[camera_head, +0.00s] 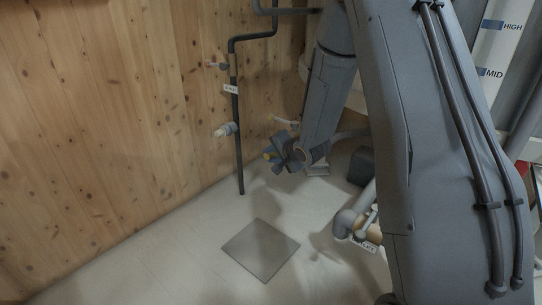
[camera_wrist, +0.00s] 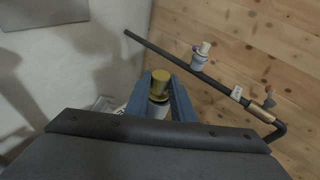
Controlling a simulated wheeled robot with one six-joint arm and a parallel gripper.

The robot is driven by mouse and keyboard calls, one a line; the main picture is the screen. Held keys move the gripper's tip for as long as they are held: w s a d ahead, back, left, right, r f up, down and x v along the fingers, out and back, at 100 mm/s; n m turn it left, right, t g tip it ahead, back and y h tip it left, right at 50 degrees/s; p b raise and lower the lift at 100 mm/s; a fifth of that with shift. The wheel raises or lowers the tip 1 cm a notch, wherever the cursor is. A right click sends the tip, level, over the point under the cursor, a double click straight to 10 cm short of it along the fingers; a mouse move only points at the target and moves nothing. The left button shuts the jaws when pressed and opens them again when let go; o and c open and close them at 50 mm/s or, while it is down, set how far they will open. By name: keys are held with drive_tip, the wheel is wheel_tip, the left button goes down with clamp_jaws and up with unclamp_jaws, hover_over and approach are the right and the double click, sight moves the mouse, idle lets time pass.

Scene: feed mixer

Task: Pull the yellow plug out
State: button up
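The yellow plug (camera_wrist: 160,82) is a short yellow cylinder between the two blue-grey fingers of my gripper (camera_wrist: 161,92) in the wrist view. The fingers meet its sides, and a pale cylindrical part (camera_wrist: 158,109) shows just below it, nearer the camera. In the head view, the yellow plug (camera_head: 268,156) shows at the tip of my gripper (camera_head: 277,158), above the floor and in front of the wooden wall. No socket is seen around its outer end. Whether the pale part belongs to the plug, I cannot tell.
A dark vertical pipe (camera_head: 240,160) with a pale-capped side fitting (camera_head: 225,130) stands left of my gripper by the wooden wall (camera_head: 110,110). A small yellow-tipped pale piece (camera_head: 284,122) shows behind. A grey square plate (camera_head: 262,250) lies on open floor. A grey elbow pipe (camera_head: 347,222) stands lower right.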

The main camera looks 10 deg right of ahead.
drive_tip(key=o, duration=0.3)
clamp_jaws()
drive_tip(key=shift+s+a, duration=0.2)
drive_tip(key=shift+a, duration=0.05)
drive_tip(key=shift+s+a, duration=0.2)
drive_tip(key=shift+a, duration=0.1)
drive_tip(key=shift+s+a+f+p, duration=0.1)
drive_tip(key=shift+s+a+p, duration=0.15)
drive_tip(key=shift+a+p, duration=0.15)
drive_tip(key=shift+s+a+f+p, duration=0.1)
drive_tip(key=shift+s+a+p, duration=0.2)
drive_tip(key=shift+s+a, duration=0.55)
drive_tip(key=shift+s+a+f+p, duration=0.1)
drive_tip(key=shift+s+a+p, duration=0.15)
drive_tip(key=shift+s+a, duration=0.55)
drive_tip(key=shift+w+a, duration=0.2)
